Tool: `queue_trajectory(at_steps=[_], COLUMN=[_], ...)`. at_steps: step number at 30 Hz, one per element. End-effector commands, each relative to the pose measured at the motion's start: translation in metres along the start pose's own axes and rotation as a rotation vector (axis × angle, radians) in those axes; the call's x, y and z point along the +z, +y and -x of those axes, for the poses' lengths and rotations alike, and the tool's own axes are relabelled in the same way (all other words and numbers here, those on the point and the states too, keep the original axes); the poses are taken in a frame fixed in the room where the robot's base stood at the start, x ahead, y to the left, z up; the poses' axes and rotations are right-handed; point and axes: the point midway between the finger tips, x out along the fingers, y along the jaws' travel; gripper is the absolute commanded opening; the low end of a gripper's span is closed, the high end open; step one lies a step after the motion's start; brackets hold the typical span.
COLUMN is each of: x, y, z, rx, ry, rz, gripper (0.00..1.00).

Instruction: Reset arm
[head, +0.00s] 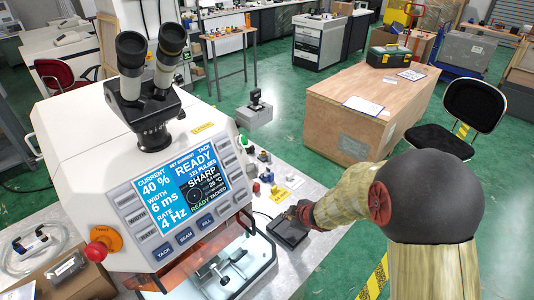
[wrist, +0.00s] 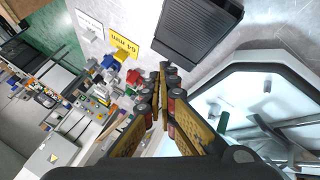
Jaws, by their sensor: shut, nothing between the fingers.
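My arm comes in from the right in the head view, and my gripper (head: 299,212) is over the grey bench, beside a black tray-like box (head: 288,232). In the wrist view my gripper (wrist: 162,70) is shut, its fingertips together with nothing between them. The black box (wrist: 195,25) lies just beyond the fingertips in that view. I cannot tell whether the fingers touch it.
A white machine (head: 100,120) with eyepieces and a blue display (head: 183,195) stands at left, with a clear-covered chamber (head: 225,272) below. Small coloured parts (head: 268,177) and a yellow label (wrist: 124,45) lie on the bench. A wooden crate (head: 335,115) and black chair (head: 470,105) stand behind.

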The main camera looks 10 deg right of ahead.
Motion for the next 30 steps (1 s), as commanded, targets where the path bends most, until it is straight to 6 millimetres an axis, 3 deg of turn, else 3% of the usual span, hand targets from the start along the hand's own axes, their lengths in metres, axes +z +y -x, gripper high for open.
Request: queue_trajectory(at_steps=[5,8,11,15,18,24,30], x=[0.011,0.041,0.079,0.103,0.101,0.064,0.017], y=[-0.002,-0.012,-0.025,-0.029,-0.038,-0.075,-0.102], z=[0.000,0.003,0.023,0.088,0.150,0.261,0.337], rx=[-0.005,-0.020,-0.032,-0.005,0.012,-0.005,-0.023], ry=[-0.040,-0.148,-0.303,-0.486,-0.575,-0.602,-0.463], rz=[-0.020,-0.093,-0.221,-0.441,-0.618,-0.917,-1.067], gripper=[0.00,0.00,0.00,0.00,0.00,0.00,0.00])
